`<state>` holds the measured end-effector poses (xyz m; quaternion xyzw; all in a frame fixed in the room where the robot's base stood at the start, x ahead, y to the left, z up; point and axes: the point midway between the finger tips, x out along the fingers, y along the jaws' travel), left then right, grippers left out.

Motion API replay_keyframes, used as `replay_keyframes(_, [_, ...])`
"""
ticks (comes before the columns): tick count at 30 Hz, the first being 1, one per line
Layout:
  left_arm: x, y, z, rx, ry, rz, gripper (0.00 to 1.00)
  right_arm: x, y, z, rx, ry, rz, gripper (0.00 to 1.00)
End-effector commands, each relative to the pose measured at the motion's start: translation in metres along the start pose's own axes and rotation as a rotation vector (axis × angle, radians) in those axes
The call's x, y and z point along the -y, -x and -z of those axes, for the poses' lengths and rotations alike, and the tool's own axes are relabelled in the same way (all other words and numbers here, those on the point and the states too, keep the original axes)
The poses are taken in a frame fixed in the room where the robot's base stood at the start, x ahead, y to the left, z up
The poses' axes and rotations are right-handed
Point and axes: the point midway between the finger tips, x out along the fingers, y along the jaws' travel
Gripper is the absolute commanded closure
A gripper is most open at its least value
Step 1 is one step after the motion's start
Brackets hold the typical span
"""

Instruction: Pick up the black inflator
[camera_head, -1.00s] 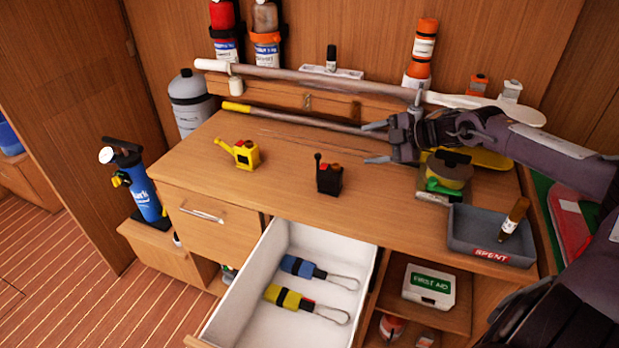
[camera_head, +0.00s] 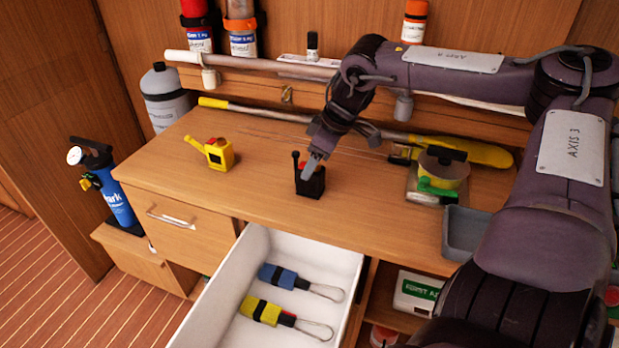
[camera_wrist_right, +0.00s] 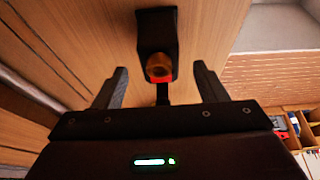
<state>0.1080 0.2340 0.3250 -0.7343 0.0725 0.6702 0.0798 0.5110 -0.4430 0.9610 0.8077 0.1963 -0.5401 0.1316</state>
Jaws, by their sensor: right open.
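The black inflator (camera_head: 310,184) stands upright on the wooden desk top, a small black block with a red part and a black lever on top. In the right wrist view the inflator (camera_wrist_right: 157,38) lies just ahead, between the lines of the two fingers, with its orange-brown and red parts facing the camera. My right gripper (camera_head: 314,166) is over it from above and behind, partly hiding its top. In the wrist view the right gripper (camera_wrist_right: 160,88) is open with nothing held; I cannot tell whether it touches the inflator. My left gripper is not in view.
A yellow inflator (camera_head: 219,155) stands to the left on the desk. The open white drawer (camera_head: 226,285) below holds a blue and a yellow strapped item. A grey tray (camera_head: 459,226) and a yellow-green device (camera_head: 442,170) are to the right. A long pole (camera_head: 270,114) lies behind.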

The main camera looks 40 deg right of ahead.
Motion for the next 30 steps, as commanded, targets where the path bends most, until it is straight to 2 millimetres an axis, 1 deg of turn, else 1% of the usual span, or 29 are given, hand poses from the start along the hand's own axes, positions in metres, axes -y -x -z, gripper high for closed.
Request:
replay_keyframes(3, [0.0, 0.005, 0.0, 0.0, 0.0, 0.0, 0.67, 0.001, -0.018, -0.005, 0.006, -0.002, 0.004, 0.35])
replay_keyframes(7, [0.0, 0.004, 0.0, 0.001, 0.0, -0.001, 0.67, 0.0, -0.032, -0.004, 0.005, 0.001, 0.001, 0.35])
replay_keyframes(11, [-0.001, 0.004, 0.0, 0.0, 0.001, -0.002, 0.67, 0.0, -0.038, -0.004, 0.002, 0.0, 0.001, 0.35])
replay_keyframes(17, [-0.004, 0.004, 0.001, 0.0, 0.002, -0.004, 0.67, 0.0, -0.038, -0.003, 0.0, 0.0, 0.001, 0.35])
replay_keyframes(20, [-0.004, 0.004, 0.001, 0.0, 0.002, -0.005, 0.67, 0.0, -0.038, -0.003, 0.0, 0.0, 0.001, 0.45])
replay_keyframes(27, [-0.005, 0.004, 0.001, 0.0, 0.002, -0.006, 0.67, 0.0, -0.038, -0.003, 0.0, 0.0, 0.001, 0.76])
replay_keyframes(30, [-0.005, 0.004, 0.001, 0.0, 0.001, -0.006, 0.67, 0.0, -0.037, -0.003, -0.001, 0.0, 0.0, 0.88])
